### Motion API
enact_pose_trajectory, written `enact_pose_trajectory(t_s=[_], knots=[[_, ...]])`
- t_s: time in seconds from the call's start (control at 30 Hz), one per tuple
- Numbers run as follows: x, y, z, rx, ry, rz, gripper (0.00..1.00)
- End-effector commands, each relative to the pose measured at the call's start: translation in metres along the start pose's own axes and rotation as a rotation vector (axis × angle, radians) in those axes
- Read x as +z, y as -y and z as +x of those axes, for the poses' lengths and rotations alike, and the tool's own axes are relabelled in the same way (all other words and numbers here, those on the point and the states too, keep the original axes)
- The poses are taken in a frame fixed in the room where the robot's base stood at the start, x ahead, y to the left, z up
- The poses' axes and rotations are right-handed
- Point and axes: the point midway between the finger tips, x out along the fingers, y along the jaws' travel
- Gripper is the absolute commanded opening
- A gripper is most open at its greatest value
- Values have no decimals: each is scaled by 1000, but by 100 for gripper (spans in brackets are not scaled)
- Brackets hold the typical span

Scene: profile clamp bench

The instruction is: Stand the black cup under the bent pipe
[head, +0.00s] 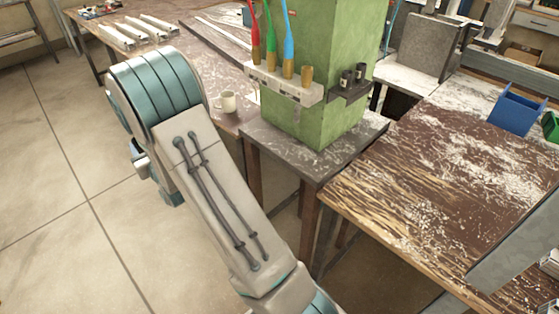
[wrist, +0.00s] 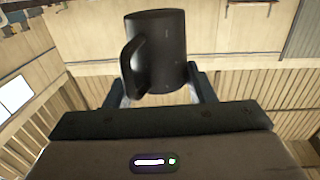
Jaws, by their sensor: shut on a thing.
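The black cup (wrist: 160,48) is in the wrist view, between the two fingers of my gripper (wrist: 155,82). The gripper is shut on it. Its rim is at the top of the picture and its handle points left. The fingers press near its lower part, and it hides part of them. Neither the cup nor my gripper shows in the head view, where only my arm crosses the middle. I cannot make out the bent pipe in either view.
A pale mug (head: 226,102) stands on the brown bench beside my arm. A green block (head: 330,120) carries a rack (head: 285,84) with red, green and blue handled tools. A worn wooden table (head: 430,170) at right has free room; a blue bin (head: 516,112) stands at its back.

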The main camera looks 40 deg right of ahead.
Motion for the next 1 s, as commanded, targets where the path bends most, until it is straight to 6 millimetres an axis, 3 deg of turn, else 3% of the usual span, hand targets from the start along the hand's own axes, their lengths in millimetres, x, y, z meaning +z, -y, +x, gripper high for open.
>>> enact_pose_trajectory(t_s=[0.13, 0.27, 0.47, 0.7, 1.0], knots=[[-6, -20, -4, 104, -3, 1, 23], [-14, -55, -16, 282, -4, 2, 23], [-23, -109, -51, 587, -2, 2, 23], [-23, -156, -115, 960, -1, 0, 23], [-11, -182, -204, 1369, 0, -4, 23]])
